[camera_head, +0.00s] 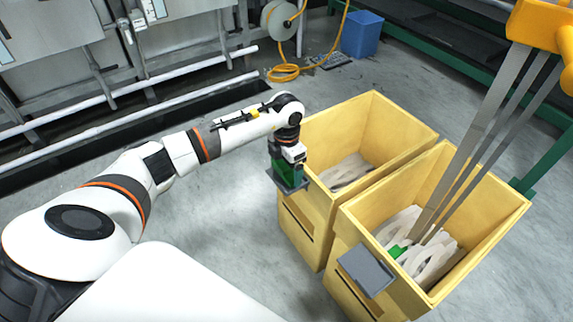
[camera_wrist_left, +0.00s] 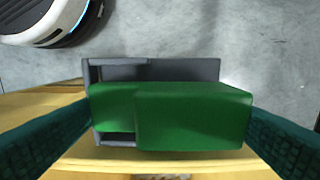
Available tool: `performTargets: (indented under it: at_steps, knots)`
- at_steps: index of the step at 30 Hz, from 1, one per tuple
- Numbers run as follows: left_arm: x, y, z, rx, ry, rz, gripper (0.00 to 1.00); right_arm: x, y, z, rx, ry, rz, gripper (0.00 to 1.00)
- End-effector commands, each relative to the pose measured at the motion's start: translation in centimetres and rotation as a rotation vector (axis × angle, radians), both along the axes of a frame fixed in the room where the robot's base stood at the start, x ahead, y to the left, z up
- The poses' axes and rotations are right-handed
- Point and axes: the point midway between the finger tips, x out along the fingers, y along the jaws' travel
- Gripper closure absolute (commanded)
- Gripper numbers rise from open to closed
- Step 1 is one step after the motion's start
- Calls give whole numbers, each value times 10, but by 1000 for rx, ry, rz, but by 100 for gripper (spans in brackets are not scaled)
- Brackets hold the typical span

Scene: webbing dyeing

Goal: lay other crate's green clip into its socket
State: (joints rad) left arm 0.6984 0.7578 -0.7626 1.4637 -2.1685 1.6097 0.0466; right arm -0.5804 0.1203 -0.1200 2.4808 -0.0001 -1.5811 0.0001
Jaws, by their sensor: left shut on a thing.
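A green clip (camera_head: 287,172) is between the fingers of my left gripper (camera_head: 289,163), at the near left corner of the back crate (camera_head: 375,115). In the left wrist view the fingers touch the clip's two ends, and the clip (camera_wrist_left: 192,118) fills the gap between them. A grey socket (camera_head: 291,184) on the crate's outer side lies directly under the clip; its grey rim (camera_wrist_left: 165,70) shows around the clip in the left wrist view. I cannot tell whether the clip rests on the socket floor. My right gripper is out of view.
The front crate (camera_head: 490,215) holds pale webbing (camera_head: 440,259) and another green clip (camera_head: 397,252); its grey socket (camera_head: 366,270) is empty. Grey straps (camera_head: 487,130) rise from it to a yellow hanger (camera_head: 540,24). A blue bin (camera_head: 361,36) stands far back. The floor left of the crates is clear.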

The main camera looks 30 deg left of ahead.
Motion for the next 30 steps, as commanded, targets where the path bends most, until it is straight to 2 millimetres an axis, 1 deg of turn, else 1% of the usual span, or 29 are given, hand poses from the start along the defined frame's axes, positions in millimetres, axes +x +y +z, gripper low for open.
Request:
performTargets:
  at_steps: [1, 13, 14, 15, 16, 22, 25, 28, 30]
  knots:
    - [-1, 0, -5, 3, 1, 2, 33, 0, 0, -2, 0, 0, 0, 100]
    - [-3, 0, -12, 5, 9, 1, 33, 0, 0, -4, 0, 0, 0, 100]
    - [-3, 0, -13, 5, 9, 1, 8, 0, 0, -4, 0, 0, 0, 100]
    - [-3, 0, -13, 5, 9, 1, 2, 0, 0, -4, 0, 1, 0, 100]
    - [-3, 0, -13, 5, 9, 1, 0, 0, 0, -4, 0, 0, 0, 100]
    - [-3, -1, -13, 3, 10, 0, 0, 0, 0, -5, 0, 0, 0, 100]
    - [-3, -2, -8, 2, 9, -1, 0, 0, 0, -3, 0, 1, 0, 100]
    - [-3, -2, 5, 2, 8, -2, 0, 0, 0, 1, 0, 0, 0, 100]
    - [-3, -1, 20, 2, 4, -1, 0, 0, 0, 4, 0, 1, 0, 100]
